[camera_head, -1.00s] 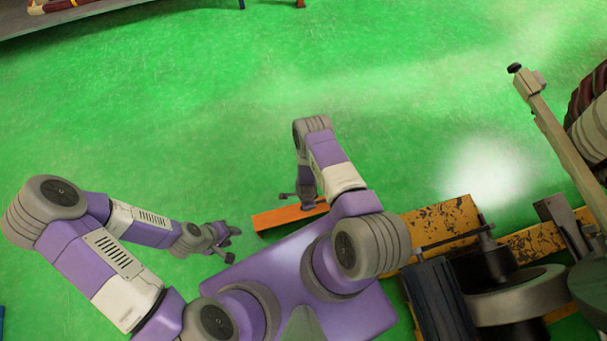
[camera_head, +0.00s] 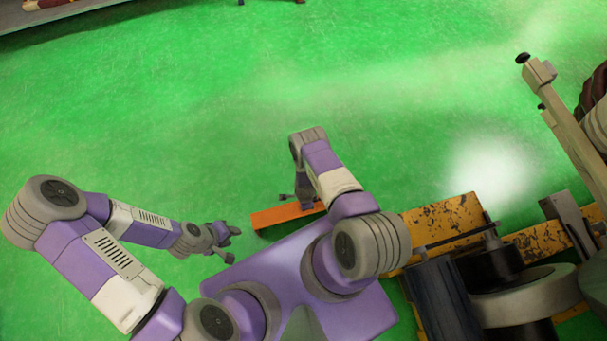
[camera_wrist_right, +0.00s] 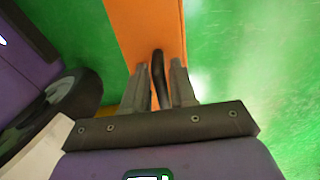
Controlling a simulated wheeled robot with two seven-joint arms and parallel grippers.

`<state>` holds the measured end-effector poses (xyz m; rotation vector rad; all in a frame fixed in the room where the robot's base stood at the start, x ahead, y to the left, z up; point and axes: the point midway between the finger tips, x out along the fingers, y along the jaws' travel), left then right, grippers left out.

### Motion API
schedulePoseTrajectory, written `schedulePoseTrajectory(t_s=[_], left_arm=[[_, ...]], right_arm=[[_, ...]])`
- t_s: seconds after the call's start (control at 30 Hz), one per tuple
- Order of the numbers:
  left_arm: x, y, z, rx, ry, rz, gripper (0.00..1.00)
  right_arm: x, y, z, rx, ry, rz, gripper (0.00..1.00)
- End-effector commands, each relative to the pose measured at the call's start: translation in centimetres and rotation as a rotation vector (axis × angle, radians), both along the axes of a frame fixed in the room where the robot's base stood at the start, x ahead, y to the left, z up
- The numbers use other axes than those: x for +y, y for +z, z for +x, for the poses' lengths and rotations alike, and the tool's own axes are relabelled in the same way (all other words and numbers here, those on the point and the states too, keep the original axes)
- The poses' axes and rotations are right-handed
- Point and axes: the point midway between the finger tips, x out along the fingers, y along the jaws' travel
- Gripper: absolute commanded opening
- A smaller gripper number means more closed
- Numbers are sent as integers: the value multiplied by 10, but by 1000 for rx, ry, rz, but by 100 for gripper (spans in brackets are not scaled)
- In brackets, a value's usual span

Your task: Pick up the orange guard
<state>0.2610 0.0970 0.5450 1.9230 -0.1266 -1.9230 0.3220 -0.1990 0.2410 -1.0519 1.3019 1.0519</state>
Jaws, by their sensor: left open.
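The orange guard (camera_head: 275,216) shows in the head view as a flat orange bar, in front of my purple base. It also fills the upper middle of the right wrist view (camera_wrist_right: 120,22). My right gripper (camera_head: 305,199) is over the guard. In the right wrist view, its two grey fingers (camera_wrist_right: 162,72) stand on either side of a dark upright piece (camera_wrist_right: 158,75) in front of the orange face. I cannot tell whether they press on it. My left gripper (camera_head: 228,242) is open and empty, left of the guard and apart from it.
A yellow, worn machine frame (camera_head: 440,222) with dark cylinders and a grey wheel (camera_head: 525,295) stands close at the right. A beige post (camera_head: 570,135) rises at the far right. A shelf (camera_head: 70,17) is at the top left. The green floor between is clear.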

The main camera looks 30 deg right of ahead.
Motion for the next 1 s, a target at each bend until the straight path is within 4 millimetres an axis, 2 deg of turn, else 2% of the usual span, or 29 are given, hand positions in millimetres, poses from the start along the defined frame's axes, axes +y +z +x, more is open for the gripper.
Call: schedulePoseTrajectory(t_s=[0.03, 0.17, 0.57, 0.67, 1.0], left_arm=[[0, 0, 0, 0, 0, 0, 40], [0, 0, 0, 0, 0, 0, 40], [0, 1, 0, 0, 0, 0, 40], [0, 6, 0, 0, 0, 0, 40], [0, 37, 0, 0, 0, 0, 40]], right_arm=[[0, 0, 0, 0, 0, 0, 18], [0, 0, 0, 0, 0, 0, 0], [0, 3, 1, -2, 0, 0, 0], [0, 12, 1, -2, 0, 0, 0], [0, 73, 1, -2, -1, 1, 0]])
